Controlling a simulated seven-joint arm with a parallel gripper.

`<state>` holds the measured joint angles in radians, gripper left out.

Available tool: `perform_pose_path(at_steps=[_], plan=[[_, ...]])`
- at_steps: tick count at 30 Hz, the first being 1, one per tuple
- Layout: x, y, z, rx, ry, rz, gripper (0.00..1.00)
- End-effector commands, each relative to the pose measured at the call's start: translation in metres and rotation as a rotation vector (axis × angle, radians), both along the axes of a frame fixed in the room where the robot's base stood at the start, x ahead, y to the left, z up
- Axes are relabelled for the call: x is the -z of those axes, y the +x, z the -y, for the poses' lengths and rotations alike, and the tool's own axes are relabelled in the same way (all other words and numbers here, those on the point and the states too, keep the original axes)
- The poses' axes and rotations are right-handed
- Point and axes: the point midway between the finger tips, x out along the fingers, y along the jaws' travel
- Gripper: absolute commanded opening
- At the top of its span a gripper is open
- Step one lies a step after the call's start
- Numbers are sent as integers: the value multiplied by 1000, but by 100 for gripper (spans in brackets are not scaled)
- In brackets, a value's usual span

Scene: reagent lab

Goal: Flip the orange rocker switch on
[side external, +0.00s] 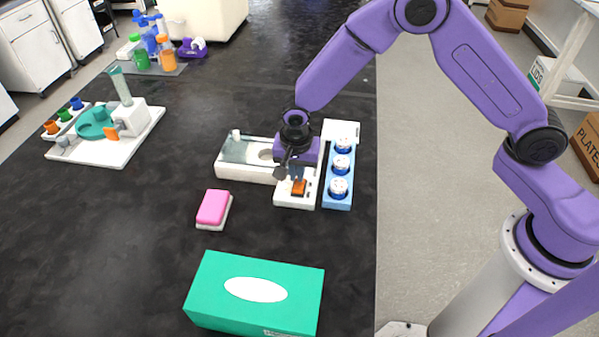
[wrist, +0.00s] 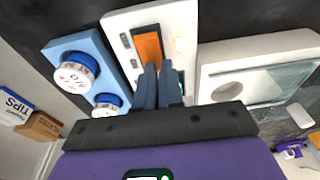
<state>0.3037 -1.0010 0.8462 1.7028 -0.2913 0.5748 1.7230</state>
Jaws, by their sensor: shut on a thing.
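The orange rocker switch (side external: 299,188) sits on a small white switch box on the black bench; it also shows in the wrist view (wrist: 149,46). My gripper (side external: 297,173) is above the box, pointing down, with its fingertips at the switch. In the wrist view my gripper's two dark fingers (wrist: 158,68) are close together over the near end of the orange rocker and shut on it. They hide that end of the rocker. I cannot tell clearly which way the rocker is tilted.
A blue rack (side external: 338,203) with several blue-and-white capped jars stands right beside the switch box. A white tray with a clear lid (side external: 236,173) stands on its left. A pink sponge-like block (side external: 213,207) and a green tissue box (side external: 222,302) are nearer the camera.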

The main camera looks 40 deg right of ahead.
Motion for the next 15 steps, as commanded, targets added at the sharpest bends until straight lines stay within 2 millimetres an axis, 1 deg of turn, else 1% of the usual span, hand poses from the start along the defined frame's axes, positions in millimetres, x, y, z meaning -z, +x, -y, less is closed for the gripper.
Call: perform_pose_path(at_steps=[1, 3, 8, 15], plan=[[11, -3, 12, 11, -19, -20, 0], [11, -4, 12, 12, -19, -21, 0], [11, -7, 8, 13, -19, -22, 0], [10, -17, -2, 11, -18, -25, 0]])
